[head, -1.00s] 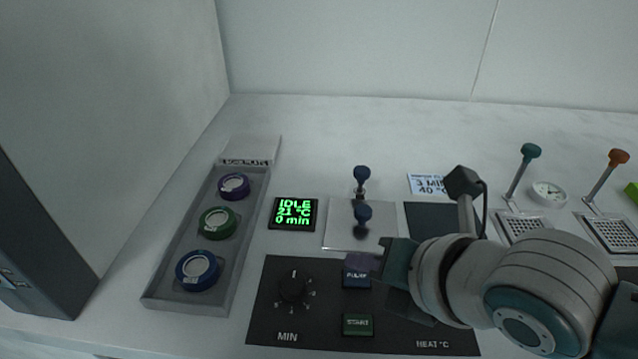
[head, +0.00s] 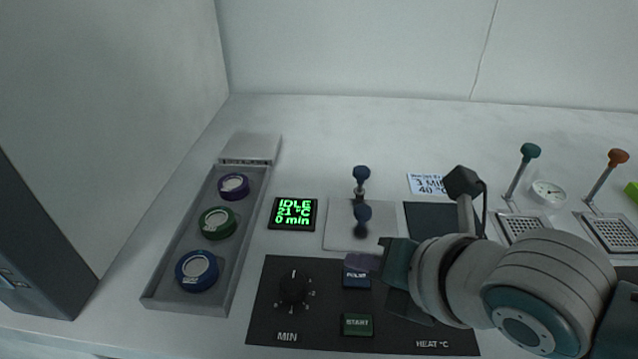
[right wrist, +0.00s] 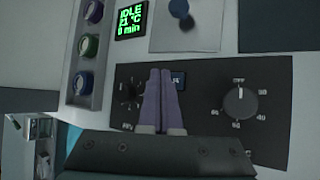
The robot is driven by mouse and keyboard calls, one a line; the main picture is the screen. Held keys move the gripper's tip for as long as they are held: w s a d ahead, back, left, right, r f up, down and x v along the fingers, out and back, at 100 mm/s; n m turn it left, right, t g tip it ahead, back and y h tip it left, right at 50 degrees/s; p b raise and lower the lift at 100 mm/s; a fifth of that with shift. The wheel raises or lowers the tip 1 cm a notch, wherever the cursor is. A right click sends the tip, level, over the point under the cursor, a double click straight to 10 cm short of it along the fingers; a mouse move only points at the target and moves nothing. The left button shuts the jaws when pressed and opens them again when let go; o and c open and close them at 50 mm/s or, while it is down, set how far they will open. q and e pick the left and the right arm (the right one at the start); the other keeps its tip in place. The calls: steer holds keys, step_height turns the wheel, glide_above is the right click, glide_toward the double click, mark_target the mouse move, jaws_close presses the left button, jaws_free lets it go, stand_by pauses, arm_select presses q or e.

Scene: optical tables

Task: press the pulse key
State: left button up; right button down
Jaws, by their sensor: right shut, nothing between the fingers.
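The blue pulse key (head: 356,281) sits on the dark control panel (head: 265,320), above the green start key (head: 357,324). In the right wrist view the pulse key (right wrist: 178,80) is partly hidden behind the fingers. My right gripper (head: 358,262) is shut and empty, its purple fingertips over the far edge of the pulse key; I cannot tell whether they touch it. In the right wrist view the two purple fingers (right wrist: 161,75) lie side by side. The display (head: 294,213) reads IDLE, 21 °C, 0 min. My left gripper is not in view.
The MIN dial (head: 293,287) is left of the keys; the heat dial (right wrist: 240,102) shows in the right wrist view. A blue-knobbed lever (head: 362,176) stands behind on a pale plate (head: 338,236). A grey tray (head: 158,298) with three coloured rings is at left.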

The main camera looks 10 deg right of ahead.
mark_target(361, 283)
steer(key=shift+f, duration=0.15)
stand_by(0.5)
steer(key=shift+f, duration=0.25)
steer(key=shift+f+b, duration=0.45)
stand_by(0.6)
steer(key=shift+r, duration=0.1)
steer(key=shift+r+p, duration=0.75)
steer(key=shift+p, duration=0.3)
step_height(361, 283, up, 5)
steer(key=p, duration=0.5)
steer(key=shift+r+p, duration=0.1)
steer(key=shift+p, duration=0.2)
